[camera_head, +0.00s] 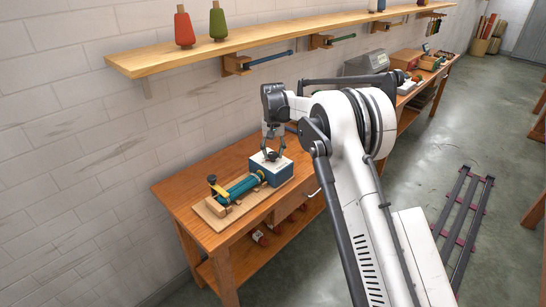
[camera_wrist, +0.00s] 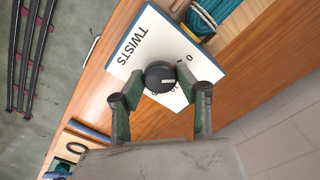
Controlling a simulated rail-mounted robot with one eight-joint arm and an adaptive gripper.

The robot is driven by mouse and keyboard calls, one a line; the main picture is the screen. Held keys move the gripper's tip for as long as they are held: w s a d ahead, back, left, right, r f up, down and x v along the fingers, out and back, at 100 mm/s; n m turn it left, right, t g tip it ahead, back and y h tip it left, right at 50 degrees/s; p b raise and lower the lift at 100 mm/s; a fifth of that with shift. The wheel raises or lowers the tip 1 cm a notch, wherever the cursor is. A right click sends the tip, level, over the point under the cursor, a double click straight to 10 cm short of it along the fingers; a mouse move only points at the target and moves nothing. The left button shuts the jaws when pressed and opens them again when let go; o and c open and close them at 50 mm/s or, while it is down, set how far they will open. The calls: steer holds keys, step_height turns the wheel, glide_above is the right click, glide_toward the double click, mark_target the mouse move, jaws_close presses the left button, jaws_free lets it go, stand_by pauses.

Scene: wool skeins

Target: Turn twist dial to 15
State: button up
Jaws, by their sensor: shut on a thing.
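The twist dial (camera_wrist: 159,72) is a round black knob on the white top of a box marked "TWISTS" (camera_wrist: 138,50). A short pale mark shows on the knob. A "0" is readable on the scale to the right; other numbers are partly hidden by my fingers. My gripper (camera_wrist: 160,80) has one finger on each side of the knob, shut on it. In the head view my gripper (camera_head: 272,155) points down onto the blue and white box (camera_head: 279,175), and the knob is mostly hidden between the fingers.
A teal roll of yarn (camera_head: 241,187) lies left of the box on a wooden base (camera_head: 208,212) on the workbench (camera_head: 180,195). A shelf (camera_head: 150,61) with red (camera_head: 184,28) and green (camera_head: 217,22) cones runs above. More equipment stands farther along the bench.

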mark_target(273, 154)
steer(key=m+b, duration=0.2)
steer(key=m, duration=0.2)
steer(key=shift+f+m, duration=0.1)
steer(key=shift+m, duration=0.2)
steer(key=m+b, duration=0.2)
steer(key=m, duration=0.3)
steer(key=m+b, duration=0.1)
steer(key=m, duration=0.4)
steer(key=shift+m, duration=0.4)
steer(key=m+b, duration=0.1)
steer(key=m, duration=0.3)
steer(key=shift+m, duration=0.4)
steer(key=o, duration=1.2)
steer(key=shift+c, duration=0.2)
steer(key=shift+r, duration=0.25)
step_height(273, 154, up, 12)
